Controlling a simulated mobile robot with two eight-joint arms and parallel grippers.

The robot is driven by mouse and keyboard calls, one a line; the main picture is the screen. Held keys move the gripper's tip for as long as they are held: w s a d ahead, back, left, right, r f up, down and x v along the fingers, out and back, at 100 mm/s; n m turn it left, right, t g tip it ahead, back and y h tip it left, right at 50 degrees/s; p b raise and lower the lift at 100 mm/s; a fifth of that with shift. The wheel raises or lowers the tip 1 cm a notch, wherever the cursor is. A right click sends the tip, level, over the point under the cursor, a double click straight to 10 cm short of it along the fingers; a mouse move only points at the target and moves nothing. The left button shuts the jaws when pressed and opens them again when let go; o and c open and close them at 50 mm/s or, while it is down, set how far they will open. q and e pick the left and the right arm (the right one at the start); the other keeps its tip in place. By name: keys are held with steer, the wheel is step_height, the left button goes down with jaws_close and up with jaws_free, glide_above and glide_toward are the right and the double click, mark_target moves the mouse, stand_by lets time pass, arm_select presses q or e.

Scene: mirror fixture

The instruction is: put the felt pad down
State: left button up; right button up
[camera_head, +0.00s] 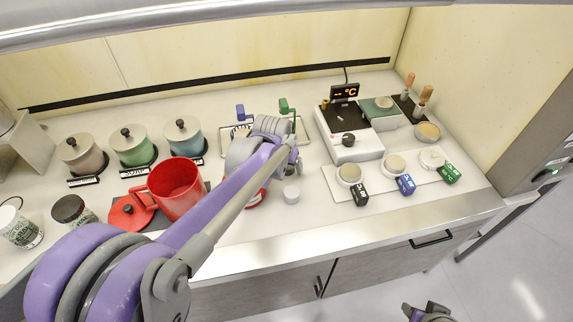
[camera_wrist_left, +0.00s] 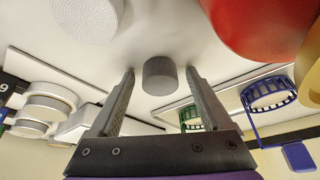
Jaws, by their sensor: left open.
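My left gripper (camera_head: 290,168) is over the middle of the counter. In the left wrist view its two fingers (camera_wrist_left: 160,85) are apart. A small dark grey cylinder (camera_wrist_left: 160,76), which looks like the felt pad, stands between the fingertips with a gap on each side. It appears to rest on the white counter. A pale, round, textured piece (camera_wrist_left: 87,18) lies near it in that view. A short white cylinder (camera_head: 291,194) stands on the counter just in front of the gripper in the head view. Part of my right arm (camera_head: 427,312) shows at the bottom edge; its jaw state is unclear.
A red pot (camera_head: 175,188) stands left of the gripper, with a red lid (camera_head: 131,212) beside it. Several lidded canisters (camera_head: 131,146) stand behind. A temperature device (camera_head: 350,138) and a board with labelled round pieces (camera_head: 395,172) are at right. The front counter strip is clear.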

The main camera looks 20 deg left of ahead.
arm_select(q)
steer(key=shift+r, duration=0.2)
steer(key=p+v, duration=0.1)
steer(key=v, duration=1.1)
arm_select(e)
steer(key=shift+w+r, duration=0.2)
steer(key=shift+r, duration=0.55)
arm_select(q)
steer(key=shift+f, duration=0.1)
arm_select(e)
steer(key=shift+s, duration=0.1)
